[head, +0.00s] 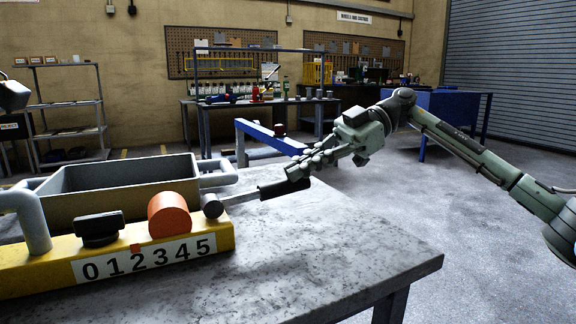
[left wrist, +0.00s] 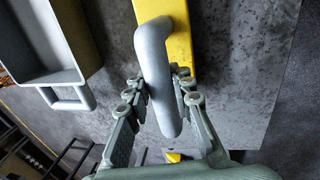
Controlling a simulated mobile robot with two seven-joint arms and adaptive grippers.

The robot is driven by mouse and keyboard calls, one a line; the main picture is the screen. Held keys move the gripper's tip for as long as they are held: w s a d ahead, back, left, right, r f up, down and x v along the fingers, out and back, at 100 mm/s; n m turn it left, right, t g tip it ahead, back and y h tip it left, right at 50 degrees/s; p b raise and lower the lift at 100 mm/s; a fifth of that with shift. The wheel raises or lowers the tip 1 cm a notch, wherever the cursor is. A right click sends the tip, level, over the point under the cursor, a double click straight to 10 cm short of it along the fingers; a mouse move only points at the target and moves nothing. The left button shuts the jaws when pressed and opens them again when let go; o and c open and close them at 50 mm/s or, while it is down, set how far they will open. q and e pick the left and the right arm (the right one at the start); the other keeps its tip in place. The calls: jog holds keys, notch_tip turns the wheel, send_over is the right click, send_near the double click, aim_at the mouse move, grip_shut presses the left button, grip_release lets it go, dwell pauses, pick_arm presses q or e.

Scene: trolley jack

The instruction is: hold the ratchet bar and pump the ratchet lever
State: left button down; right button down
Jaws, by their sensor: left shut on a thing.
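The ratchet bar is a thick grey bent tube (head: 36,222) rising from the left part of the yellow base (head: 215,243). In the left wrist view the bar (left wrist: 155,55) runs between the fingers of my left gripper (left wrist: 158,84), which is shut on it. The ratchet lever (head: 236,201) is a thin metal rod with a black grip (head: 284,188), leaning out to the right from a grey pivot on the base. My right gripper (head: 298,172) is at the outer end of the black grip, close above it. Whether its fingers touch or enclose the grip is unclear.
The base carries an orange cylinder (head: 169,215), a black knob (head: 100,228) and a number label. A grey open tray (head: 120,188) with side handles stands behind it. The grey tabletop (head: 330,240) is clear at the right. Workbenches stand farther back.

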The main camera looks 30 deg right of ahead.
pick_arm(q)
jog(key=shift+a, duration=0.1)
pick_arm(e)
jog(key=shift+d+f, duration=0.15)
jog(key=shift+f, duration=0.35)
jog(key=s+d+r, duration=0.1)
jog(key=d+r, duration=0.7)
jog(key=d, duration=0.1)
jog(key=shift+s, duration=0.1)
pick_arm(q)
jog(key=c, duration=1.2)
grip_release()
